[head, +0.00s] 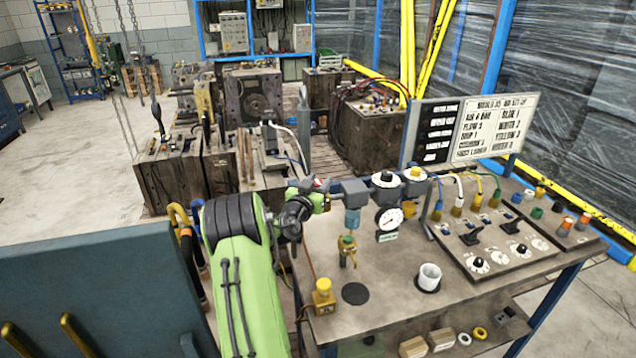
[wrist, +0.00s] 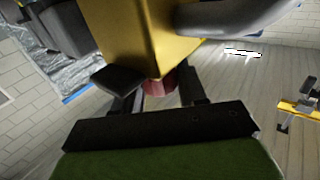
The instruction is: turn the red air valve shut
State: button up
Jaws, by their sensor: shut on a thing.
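The red air valve (head: 318,183) shows as a small red patch at the left end of the pipe line above the bench. My gripper (head: 318,197) is at it, at the end of my green arm. In the wrist view the valve's red part (wrist: 158,83) lies between the two dark fingers of my gripper (wrist: 160,97), which is shut on it. A large yellow body (wrist: 140,35) hides the rest of the valve there. How far the valve is turned cannot be told.
The pipe line carries a grey block (head: 354,190) and a pressure gauge (head: 389,219). Heavy moulds (head: 250,98) stand behind. Open floor lies at left.

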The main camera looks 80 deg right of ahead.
jog(key=c, duration=0.3)
jog(key=m+g+b, duration=0.1)
jog(key=b, duration=0.2)
jog(key=shift+w+f+g, duration=0.1)
jog(key=shift+f+g, duration=0.05)
jog(key=shift+g, duration=0.15)
jog(key=shift+m+g+b, duration=0.3)
jog(key=shift+g+b, duration=0.1)
jog(key=shift+b, duration=0.15)
jog(key=shift+r, duration=0.2)
jog(key=o, duration=0.9)
